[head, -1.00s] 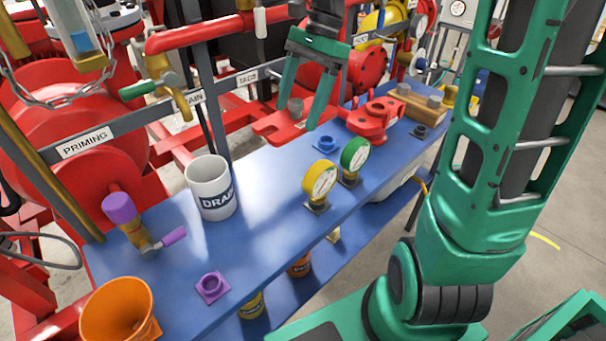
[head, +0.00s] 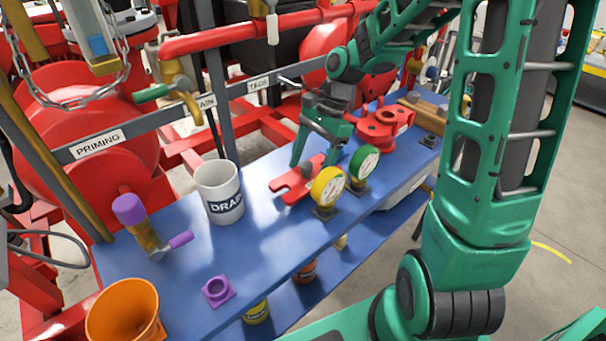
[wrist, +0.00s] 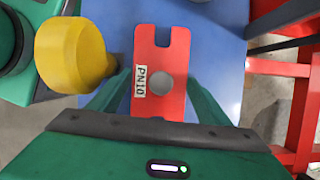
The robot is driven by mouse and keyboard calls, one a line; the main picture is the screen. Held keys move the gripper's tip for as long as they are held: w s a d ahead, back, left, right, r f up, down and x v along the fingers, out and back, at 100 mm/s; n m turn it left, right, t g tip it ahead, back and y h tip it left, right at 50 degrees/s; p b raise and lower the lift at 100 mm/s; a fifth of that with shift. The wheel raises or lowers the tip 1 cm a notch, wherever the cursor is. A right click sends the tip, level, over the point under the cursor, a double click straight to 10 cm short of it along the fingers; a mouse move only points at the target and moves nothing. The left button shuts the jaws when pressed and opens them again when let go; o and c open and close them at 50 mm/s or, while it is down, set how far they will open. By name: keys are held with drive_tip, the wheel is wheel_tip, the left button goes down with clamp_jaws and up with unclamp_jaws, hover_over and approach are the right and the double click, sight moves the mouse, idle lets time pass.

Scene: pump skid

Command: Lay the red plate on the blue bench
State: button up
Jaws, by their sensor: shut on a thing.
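The red plate (head: 297,183) is flat, with a slot in one end. In the wrist view the red plate (wrist: 160,40) shows a PN10 label and a grey round knob, with blue bench surface around it. My gripper (head: 317,163) points down and is shut on the plate, one finger along each side. The plate is level over the blue bench (head: 262,237), left of the yellow gauge (head: 327,186). It is at or very near the bench top; I cannot tell whether it touches.
The white DRAIN mug (head: 219,190) stands left of the plate. A green gauge (head: 363,164) and a red flanged part (head: 383,125) are to the right. A purple-handled valve (head: 140,225), purple fitting (head: 217,290) and orange funnel (head: 122,312) occupy the near left end.

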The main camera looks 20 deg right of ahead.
drive_tip(key=shift+f, duration=1.1)
drive_tip(key=o, duration=1.7)
drive_tip(key=shift+f, duration=0.1)
drive_tip(key=shift+c, duration=0.2)
drive_tip(key=v, duration=1.2)
